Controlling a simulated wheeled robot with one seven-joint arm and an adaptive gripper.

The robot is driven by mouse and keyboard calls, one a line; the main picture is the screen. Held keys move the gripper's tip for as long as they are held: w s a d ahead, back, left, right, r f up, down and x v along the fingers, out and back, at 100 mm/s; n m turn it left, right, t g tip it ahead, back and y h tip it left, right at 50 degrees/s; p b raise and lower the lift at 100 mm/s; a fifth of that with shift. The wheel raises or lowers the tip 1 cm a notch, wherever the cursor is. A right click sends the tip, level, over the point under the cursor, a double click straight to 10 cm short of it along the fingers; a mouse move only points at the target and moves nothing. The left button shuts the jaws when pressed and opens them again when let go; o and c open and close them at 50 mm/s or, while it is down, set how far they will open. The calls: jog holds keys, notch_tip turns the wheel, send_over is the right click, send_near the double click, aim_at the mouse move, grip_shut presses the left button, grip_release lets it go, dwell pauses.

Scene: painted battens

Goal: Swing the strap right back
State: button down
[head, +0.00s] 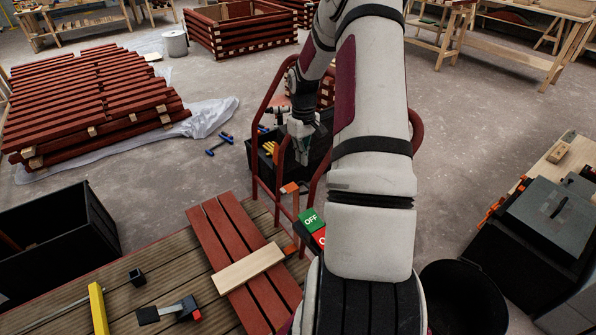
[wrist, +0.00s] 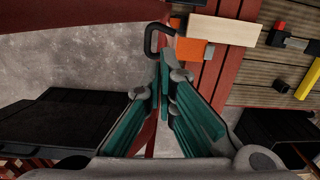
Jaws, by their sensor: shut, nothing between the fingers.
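My gripper (wrist: 166,78) is shut and empty, with its teal finger pads close together. In the head view my gripper (head: 302,158) points down among the red rails. Just beyond the fingertips in the wrist view are an orange block (wrist: 192,50) and a black loop (wrist: 149,42). An orange piece (head: 291,187) also shows below my gripper in the head view, close to a red post. I cannot tell for certain which part is the strap, or whether the fingertips touch anything. My arm hides part of the railed frame.
Red rails (head: 255,150) stand close around my gripper, with a dark bin (head: 262,158) behind. A green OFF sign (head: 311,220) is beside my arm. A pale batten (head: 247,268) lies across red boards on the deck. Open floor lies to the left.

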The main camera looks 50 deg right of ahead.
jog(key=a+f+n+g+h+b, duration=0.15)
jog(key=a+f+n+g, duration=0.25)
jog(key=a+f+n, duration=0.4)
jog(key=n+h+b, duration=0.8)
jog(key=n+h, duration=0.8)
jog(key=n, duration=1.1)
send_near(296, 192)
jog(key=shift+g, duration=0.3)
jog(key=x, duration=0.2)
jog(key=b+x, duration=0.1)
jog(key=x, duration=0.1)
jog(key=b+x, duration=0.1)
jog(key=x, duration=0.2)
jog(key=shift+w+f, duration=0.25)
jog(key=shift+f, duration=0.05)
jog(key=shift+d, duration=0.1)
